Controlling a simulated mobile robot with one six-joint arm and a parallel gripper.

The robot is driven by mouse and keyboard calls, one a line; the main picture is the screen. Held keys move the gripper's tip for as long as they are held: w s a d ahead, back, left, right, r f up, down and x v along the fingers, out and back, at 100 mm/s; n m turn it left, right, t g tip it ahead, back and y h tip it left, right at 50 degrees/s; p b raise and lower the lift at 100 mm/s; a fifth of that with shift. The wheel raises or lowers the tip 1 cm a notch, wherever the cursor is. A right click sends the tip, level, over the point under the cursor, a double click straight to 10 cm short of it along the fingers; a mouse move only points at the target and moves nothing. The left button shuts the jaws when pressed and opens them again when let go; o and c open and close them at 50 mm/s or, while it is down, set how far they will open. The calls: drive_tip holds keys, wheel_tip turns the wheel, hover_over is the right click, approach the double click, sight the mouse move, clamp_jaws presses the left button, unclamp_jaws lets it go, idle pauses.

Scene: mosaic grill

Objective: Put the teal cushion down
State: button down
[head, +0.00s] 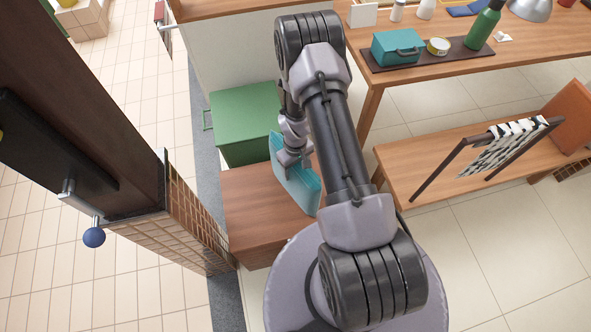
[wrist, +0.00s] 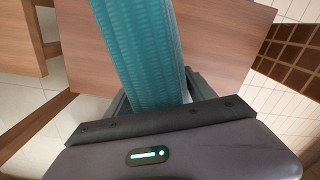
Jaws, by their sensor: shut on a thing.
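The teal cushion (head: 298,182) is held on edge in my gripper (head: 287,157), over a low brown wooden box or bench (head: 250,205) in the head view. In the wrist view the teal cushion (wrist: 140,45) stretches away from between the fingers of my gripper (wrist: 158,98), with the wooden top (wrist: 215,45) behind it. My gripper is shut on the cushion. My arm hides part of the wooden top's right side. I cannot tell whether the cushion's lower edge touches the wood.
A green box (head: 245,115) stands just behind the wooden top. A brick-faced pillar (head: 195,220) is close on the left. A bench (head: 440,160) with a dark-framed rack (head: 490,150) stands at right, below a table (head: 480,60) holding a teal case (head: 397,47). The left part of the wooden top is bare.

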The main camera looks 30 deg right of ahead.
drive_tip(key=shift+c, duration=1.6)
unclamp_jaws()
